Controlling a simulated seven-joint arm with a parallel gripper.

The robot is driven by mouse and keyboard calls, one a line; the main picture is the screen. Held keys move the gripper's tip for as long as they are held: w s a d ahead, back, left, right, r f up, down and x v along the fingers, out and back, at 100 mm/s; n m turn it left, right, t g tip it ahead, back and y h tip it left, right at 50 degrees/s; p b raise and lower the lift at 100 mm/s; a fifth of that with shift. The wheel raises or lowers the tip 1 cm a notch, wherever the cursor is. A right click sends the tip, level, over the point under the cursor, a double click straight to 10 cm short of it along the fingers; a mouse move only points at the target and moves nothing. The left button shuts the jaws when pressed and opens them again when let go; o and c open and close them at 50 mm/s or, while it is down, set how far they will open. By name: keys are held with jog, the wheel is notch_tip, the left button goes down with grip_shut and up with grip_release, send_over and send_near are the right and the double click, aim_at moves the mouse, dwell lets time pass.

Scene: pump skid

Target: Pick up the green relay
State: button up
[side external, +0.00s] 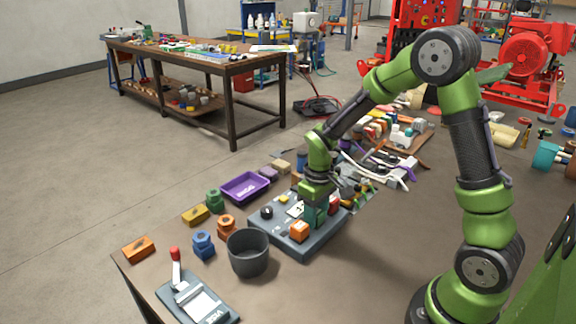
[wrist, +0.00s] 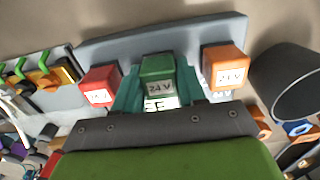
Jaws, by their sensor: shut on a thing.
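The green relay (wrist: 157,68), a small block with a white label reading 24V, is between the two teal fingers of my gripper (wrist: 157,88) in the wrist view. The fingers are shut on it. A red relay (wrist: 100,85) is to its left and an orange relay (wrist: 224,66) to its right, both on the grey panel (wrist: 190,33). In the side view my gripper (side external: 313,215) is low over the grey panel (side external: 280,245), with the orange relay (side external: 299,231) in front. I cannot tell whether the green relay is seated or lifted.
A dark grey round pot (side external: 249,253) stands left of the panel, with blue (side external: 203,245) and orange nut-like blocks beside it. A purple tray (side external: 245,187) lies behind. A lever device (side external: 198,301) is at the front table edge. Cables and parts crowd the back right.

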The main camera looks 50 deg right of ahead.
jog(key=shift+r, duration=0.15)
jog(key=shift+r, duration=0.25)
notch_tip(320, 180, up, 3)
jog(key=shift+s+r, duration=0.1)
jog(key=s+a+r, duration=0.1)
jog(key=s+a, duration=0.1)
jog(key=s, duration=1.3)
jog(key=shift+s, duration=0.35)
jog(key=shift+a, duration=0.1)
